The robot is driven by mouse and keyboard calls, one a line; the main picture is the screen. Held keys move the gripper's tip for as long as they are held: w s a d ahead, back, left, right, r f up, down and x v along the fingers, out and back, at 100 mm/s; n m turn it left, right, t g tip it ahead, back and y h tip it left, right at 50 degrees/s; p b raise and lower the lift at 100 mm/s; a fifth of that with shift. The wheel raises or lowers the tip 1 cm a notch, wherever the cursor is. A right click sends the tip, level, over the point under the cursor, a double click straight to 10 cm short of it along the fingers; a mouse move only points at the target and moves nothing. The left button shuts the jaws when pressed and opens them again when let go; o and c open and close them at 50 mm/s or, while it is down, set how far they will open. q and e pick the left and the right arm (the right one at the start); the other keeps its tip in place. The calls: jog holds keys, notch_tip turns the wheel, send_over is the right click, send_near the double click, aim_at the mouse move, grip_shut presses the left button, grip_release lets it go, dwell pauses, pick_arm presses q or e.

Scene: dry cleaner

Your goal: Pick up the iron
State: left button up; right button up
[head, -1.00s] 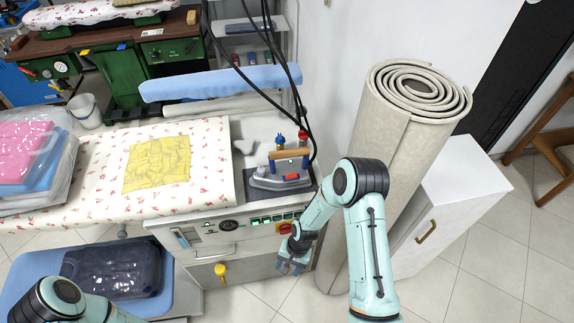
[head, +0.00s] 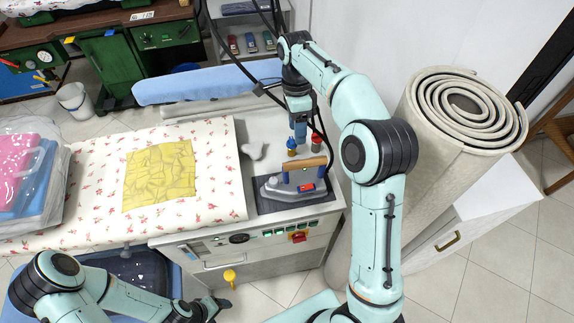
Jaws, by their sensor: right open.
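The iron (head: 290,187) has a grey metal body and a wooden handle. It rests on a dark pad (head: 262,204) at the right end of the ironing station, seen in the head view. My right gripper (head: 300,130) is above and just behind the iron, pointing down, apart from the handle. It is open and empty; its fingers are small and partly overlap the bottles behind the iron. My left gripper (head: 208,308) is low in front of the station, far from the iron; its jaw opening is not clear.
A yellow cloth (head: 160,172) lies on the flowered board (head: 215,150). Small bottles with a red cap (head: 316,143) and cables stand close behind the iron. A rolled carpet (head: 425,130) stands on the right. Bagged clothes (head: 30,180) lie at left.

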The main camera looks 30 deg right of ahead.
aim_at(298, 161)
jog(key=x, duration=0.5)
jog(key=s+x, duration=0.1)
jog(key=x, duration=0.1)
jog(key=shift+d+f, duration=0.1)
jog(key=shift+f, duration=0.05)
jog(key=shift+w+x, duration=0.2)
jog(key=shift+x, duration=1.25)
jog(key=shift+w+x, duration=0.2)
jog(key=shift+x, duration=1.25)
jog(key=shift+f, duration=0.1)
grip_shut()
jog(key=shift+w+r, duration=0.2)
jog(key=shift+r, duration=0.05)
